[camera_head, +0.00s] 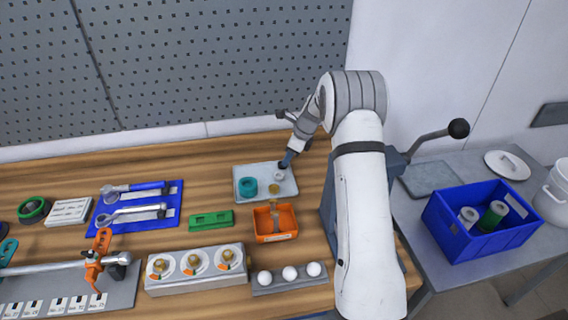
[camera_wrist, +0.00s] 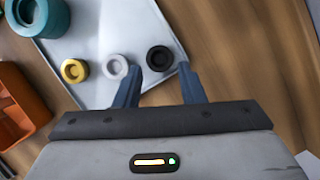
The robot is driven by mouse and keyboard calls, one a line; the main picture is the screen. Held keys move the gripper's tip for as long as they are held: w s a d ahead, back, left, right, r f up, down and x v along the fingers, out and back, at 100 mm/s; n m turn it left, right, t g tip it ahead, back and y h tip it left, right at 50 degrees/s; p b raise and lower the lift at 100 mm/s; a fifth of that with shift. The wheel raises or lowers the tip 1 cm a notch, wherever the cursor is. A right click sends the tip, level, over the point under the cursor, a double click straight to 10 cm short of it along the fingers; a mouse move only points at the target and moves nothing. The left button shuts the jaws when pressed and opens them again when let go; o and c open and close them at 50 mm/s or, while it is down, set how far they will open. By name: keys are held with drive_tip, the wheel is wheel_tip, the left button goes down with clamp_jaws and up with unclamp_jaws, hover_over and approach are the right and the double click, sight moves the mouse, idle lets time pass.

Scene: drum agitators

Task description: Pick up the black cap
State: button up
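The black cap (camera_wrist: 159,58) is a small round ring-shaped piece on the light grey tray (camera_wrist: 88,41), near the tray's edge. In the wrist view it lies just beyond and between the two blue fingertips of my gripper (camera_wrist: 159,72). The fingers are apart and nothing is held between them. In the head view my gripper (camera_head: 285,162) is over the back right part of the tray (camera_head: 262,195), and the cap is hard to make out beside it.
A white cap (camera_wrist: 115,67), a yellow cap (camera_wrist: 74,71) and a larger teal ring (camera_wrist: 38,17) share the tray. An orange bin (camera_head: 287,222) stands in front of it. A green block (camera_head: 211,220) is at left. Bare wood lies right of the tray.

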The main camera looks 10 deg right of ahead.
drive_tip(key=shift+x, duration=1.4)
drive_tip(key=shift+c, duration=0.5)
drive_tip(key=c, duration=0.5)
drive_tip(key=shift+r, duration=0.1)
